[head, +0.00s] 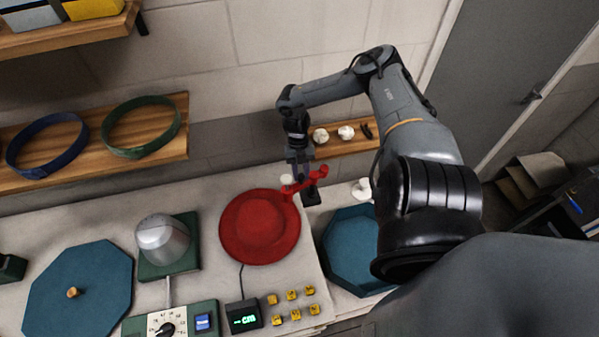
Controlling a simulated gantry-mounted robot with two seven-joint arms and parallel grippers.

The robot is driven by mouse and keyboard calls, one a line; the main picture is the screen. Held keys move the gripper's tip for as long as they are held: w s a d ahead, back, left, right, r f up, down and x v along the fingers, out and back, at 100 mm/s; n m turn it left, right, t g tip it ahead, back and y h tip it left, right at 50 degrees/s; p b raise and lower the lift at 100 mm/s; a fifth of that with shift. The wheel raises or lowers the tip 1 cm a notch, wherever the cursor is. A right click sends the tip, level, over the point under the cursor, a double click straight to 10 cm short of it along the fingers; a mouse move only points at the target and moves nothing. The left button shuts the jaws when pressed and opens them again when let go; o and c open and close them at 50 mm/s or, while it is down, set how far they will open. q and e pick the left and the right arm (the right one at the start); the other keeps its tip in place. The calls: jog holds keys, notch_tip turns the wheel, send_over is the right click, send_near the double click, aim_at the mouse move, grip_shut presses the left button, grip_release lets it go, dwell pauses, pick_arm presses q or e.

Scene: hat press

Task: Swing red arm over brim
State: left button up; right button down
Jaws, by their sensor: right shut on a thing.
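A red hat (260,228) with a wide round brim lies on the pale worktop, right of centre on it. A red arm (306,183) stands at the hat's far right edge, by a dark post (311,197). Its left end overlaps the brim's edge in the picture; I cannot tell whether it touches. A small white knob (287,180) shows near that end. My right gripper (299,174) comes down from above and is shut on the red arm; its fingertips are small and partly merge with it. My left gripper is not in view.
A metal dome on a green base (163,241) stands left of the hat. Teal octagonal pieces (80,290) (350,248) lie at both sides. A black display box (243,316) and several yellow blocks (292,294) are in front. Wall shelves (170,150) are behind.

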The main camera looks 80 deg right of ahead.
jog(key=c, duration=0.9)
grip_release()
jog(key=shift+o, duration=0.2)
jog(key=shift+r, duration=0.1)
jog(key=shift+d+r, duration=0.2)
jog(key=shift+r, duration=0.05)
jog(key=b+v, duration=0.2)
jog(key=v, duration=0.8)
jog(key=shift+b, duration=0.35)
